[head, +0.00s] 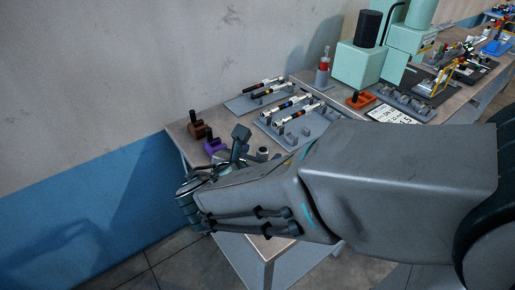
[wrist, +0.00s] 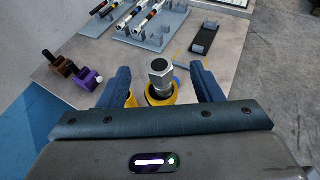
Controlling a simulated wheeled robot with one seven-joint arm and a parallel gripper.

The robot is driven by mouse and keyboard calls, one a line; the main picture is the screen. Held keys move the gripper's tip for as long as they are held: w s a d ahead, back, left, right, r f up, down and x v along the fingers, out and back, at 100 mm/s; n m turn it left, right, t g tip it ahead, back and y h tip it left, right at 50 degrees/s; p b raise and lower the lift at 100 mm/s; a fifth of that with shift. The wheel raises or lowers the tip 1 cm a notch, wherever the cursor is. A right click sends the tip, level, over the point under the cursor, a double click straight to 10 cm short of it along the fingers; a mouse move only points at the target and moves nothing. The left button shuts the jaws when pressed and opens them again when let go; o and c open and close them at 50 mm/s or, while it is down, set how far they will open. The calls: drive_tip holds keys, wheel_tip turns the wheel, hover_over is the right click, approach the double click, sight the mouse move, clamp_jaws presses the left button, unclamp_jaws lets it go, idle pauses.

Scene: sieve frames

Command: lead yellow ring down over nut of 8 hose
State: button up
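The silver hex nut (wrist: 161,73) with a dark round top stands upright between my gripper's fingers in the wrist view. The yellow ring (wrist: 162,99) sits low around the nut's base, partly hidden by my gripper's body; how far down it sits I cannot tell. Another bit of yellow shows beside the left finger, and I cannot tell if it belongs to the ring. My gripper (wrist: 161,84) is open, its blue fingers on either side, with a gap between ring and right finger. In the head view the nut (head: 262,152) shows beside a dark finger; the ring is hidden there.
A brown block (wrist: 59,64) and a purple block (wrist: 87,78) stand at the left table edge. Behind are grey racks (head: 290,125) with several pen-like tools. A dark flat holder (wrist: 205,38) lies behind right. Green machines (head: 362,62) and a red-topped bottle (head: 323,68) stand farther back.

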drive_tip(key=b+v, duration=0.1)
drive_tip(key=v, duration=1.3)
drive_tip(key=shift+f, duration=0.15)
idle(0.5)
drive_tip(key=d+f+m+g+y, duration=0.3)
drive_tip(key=d+m, duration=0.6)
drive_tip(key=m, duration=0.6)
drive_tip(key=w+d+f+m+g+y, duration=0.1)
drive_tip(key=d+f+m+g+y, duration=0.1)
drive_tip(key=d+f+m+g, duration=0.3)
drive_tip(key=d+f+m, duration=0.1)
drive_tip(key=d+m, duration=0.3)
drive_tip(key=m, duration=0.6)
drive_tip(key=shift+d+f+m+y, duration=0.25)
drive_tip(key=shift+d+m+y, duration=0.1)
drive_tip(key=shift+m+y, duration=0.05)
